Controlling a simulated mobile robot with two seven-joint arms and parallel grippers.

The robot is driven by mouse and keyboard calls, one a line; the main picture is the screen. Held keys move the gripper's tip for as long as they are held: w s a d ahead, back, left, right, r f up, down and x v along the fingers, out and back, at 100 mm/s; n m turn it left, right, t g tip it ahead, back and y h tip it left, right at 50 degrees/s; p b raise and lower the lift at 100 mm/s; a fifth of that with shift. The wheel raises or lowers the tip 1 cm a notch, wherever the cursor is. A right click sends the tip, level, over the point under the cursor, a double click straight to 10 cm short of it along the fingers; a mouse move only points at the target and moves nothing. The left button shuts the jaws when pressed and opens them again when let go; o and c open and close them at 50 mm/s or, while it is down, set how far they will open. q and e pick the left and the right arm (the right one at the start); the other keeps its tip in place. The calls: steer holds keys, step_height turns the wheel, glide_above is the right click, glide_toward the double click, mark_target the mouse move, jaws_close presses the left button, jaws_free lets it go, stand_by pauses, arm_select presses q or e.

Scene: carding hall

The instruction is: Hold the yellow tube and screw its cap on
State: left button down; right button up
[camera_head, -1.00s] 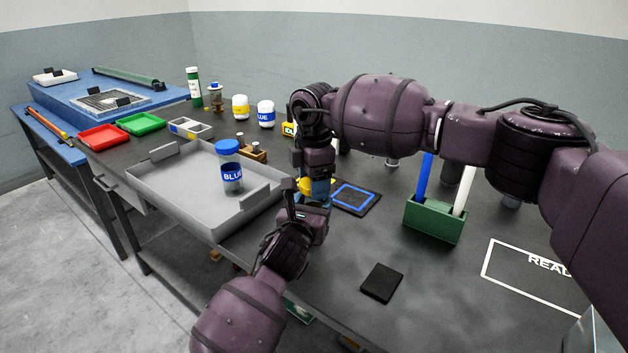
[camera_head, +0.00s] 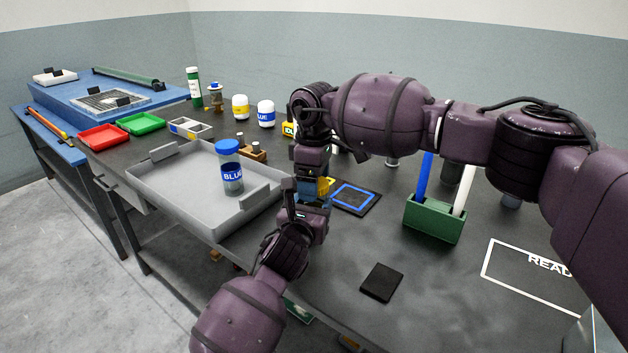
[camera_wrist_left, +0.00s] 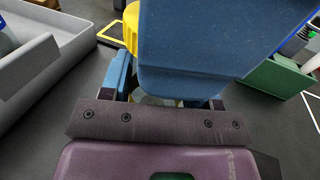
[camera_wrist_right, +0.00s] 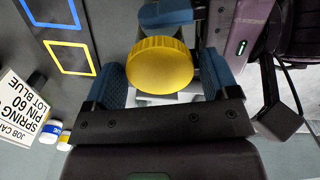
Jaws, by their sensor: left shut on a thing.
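The yellow cap (camera_wrist_right: 160,65) shows from above in the right wrist view, between my right gripper's blue fingers (camera_wrist_right: 163,80). A narrow gap shows beside the right-hand finger, so the jaws look slightly open around it. In the head view, yellow (camera_head: 326,187) shows beside the right gripper (camera_head: 314,186). My left gripper (camera_head: 307,208) is just below, shut on the yellow tube, which is mostly hidden by both grippers. A small clear patch of the tube (camera_wrist_left: 152,99) shows in the left wrist view, behind the right gripper's large blue finger. I cannot tell how the cap sits on the tube.
A grey tray (camera_head: 165,203) holds a blue-labelled tube (camera_head: 231,178) left of my grippers. A mat with a blue outline (camera_head: 370,203), a green holder (camera_head: 434,220) and a black pad (camera_head: 382,283) lie to the right. The front table area beside the pad is clear.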

steer(key=shift+o, duration=0.5)
steer(key=shift+r, duration=2.2)
steer(key=shift+c, duration=0.4)
